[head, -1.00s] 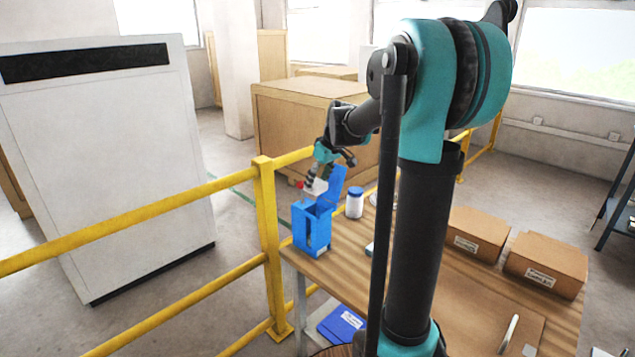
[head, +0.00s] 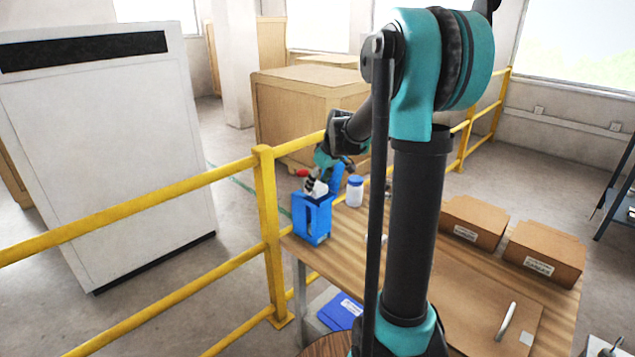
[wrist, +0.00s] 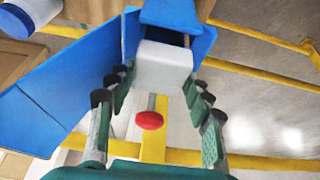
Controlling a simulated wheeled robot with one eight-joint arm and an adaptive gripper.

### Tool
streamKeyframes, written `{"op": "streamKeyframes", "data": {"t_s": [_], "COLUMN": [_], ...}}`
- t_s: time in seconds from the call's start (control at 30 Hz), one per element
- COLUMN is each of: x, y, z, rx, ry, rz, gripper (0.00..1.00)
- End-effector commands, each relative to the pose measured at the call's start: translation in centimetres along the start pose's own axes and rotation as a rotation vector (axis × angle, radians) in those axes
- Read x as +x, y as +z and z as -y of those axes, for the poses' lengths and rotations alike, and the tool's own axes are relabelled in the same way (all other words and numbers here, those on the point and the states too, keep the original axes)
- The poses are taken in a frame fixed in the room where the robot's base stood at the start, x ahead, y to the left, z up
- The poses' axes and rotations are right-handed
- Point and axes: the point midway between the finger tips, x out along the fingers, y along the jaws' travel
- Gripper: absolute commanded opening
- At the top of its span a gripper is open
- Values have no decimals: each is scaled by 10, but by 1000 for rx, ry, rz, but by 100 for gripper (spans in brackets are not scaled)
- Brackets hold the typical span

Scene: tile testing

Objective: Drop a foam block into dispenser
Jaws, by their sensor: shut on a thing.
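The blue dispenser (head: 312,222) stands at the left corner of the wooden table, with its raised blue lid behind the opening. In the wrist view the dispenser (wrist: 169,14) is at the top, with its open mouth facing the gripper. A white foam block (wrist: 163,65) sits between the fingertips of my gripper (wrist: 160,84), at the mouth of the dispenser. In the head view the white block (head: 318,188) shows just over the dispenser's top opening. My gripper (head: 314,184) is shut on the block. How far the block reaches inside is hard to tell.
A white jar with a blue lid (head: 354,191) stands right beside the dispenser. A yellow railing (head: 264,220) runs close to the left of the table. Two cardboard boxes (head: 473,221) (head: 543,252) sit at the table's right. A red knob (wrist: 149,120) shows below the block.

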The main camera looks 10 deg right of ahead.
Motion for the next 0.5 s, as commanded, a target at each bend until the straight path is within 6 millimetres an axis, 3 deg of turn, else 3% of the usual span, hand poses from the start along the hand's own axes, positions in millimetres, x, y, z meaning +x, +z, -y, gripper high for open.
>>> {"op": "streamKeyframes", "data": {"t_s": [0.23,0.27,0.3,0.43,0.5], "x": [0,0,0,0,0], "y": [0,0,0,0,0], "z": [0,0,0,0,0], "rx": [0,0,0,0,0], "ry": [0,0,0,0,0], "rz": [0,0,0,0,0], "gripper": [39,52,57,73,75]}}
